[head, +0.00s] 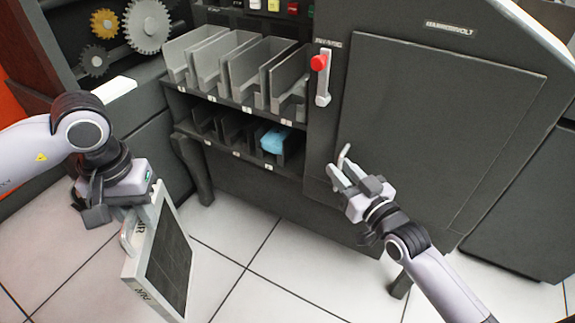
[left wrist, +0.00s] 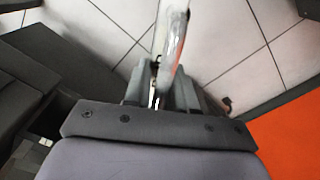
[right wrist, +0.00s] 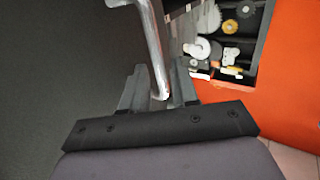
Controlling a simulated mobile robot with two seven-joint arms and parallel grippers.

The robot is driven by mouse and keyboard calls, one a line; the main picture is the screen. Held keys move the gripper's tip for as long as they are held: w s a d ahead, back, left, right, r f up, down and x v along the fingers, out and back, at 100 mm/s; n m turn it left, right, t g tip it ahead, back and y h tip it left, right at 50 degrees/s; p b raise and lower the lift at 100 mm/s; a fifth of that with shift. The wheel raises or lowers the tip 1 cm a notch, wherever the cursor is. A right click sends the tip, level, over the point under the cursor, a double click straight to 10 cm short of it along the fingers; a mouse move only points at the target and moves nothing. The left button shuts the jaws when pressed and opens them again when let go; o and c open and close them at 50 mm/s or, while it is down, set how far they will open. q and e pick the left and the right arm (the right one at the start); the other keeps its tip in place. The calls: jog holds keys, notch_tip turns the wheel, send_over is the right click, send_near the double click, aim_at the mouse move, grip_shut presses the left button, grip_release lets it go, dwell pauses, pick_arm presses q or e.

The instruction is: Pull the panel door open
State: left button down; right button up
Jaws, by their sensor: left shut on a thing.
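The large dark grey panel door (head: 450,130) is on the right of the machine and looks shut. Its curved silver handle (head: 343,155) stands out at the lower left edge; the handle also shows in the right wrist view (right wrist: 150,40). My right gripper (head: 338,176) is at this handle, its fingers apart on either side of it. My left gripper (head: 130,212) is shut on the silver handle (left wrist: 173,45) of a small framed panel (head: 168,262) with a dark face. That panel is tilted above the floor; I cannot tell if anything else supports it.
A lever with a red knob (head: 319,62) is above the door handle. Card slots (head: 235,70) fill the machine's middle, and a blue thing (head: 274,140) lies in a lower slot. Gears (head: 147,25) are at the upper left. The tiled floor (head: 255,240) in front is clear.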

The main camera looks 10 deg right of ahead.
jog(key=shift+x, duration=0.8)
jog(key=shift+c, duration=0.3)
grip_shut()
jog(key=shift+s, duration=0.1)
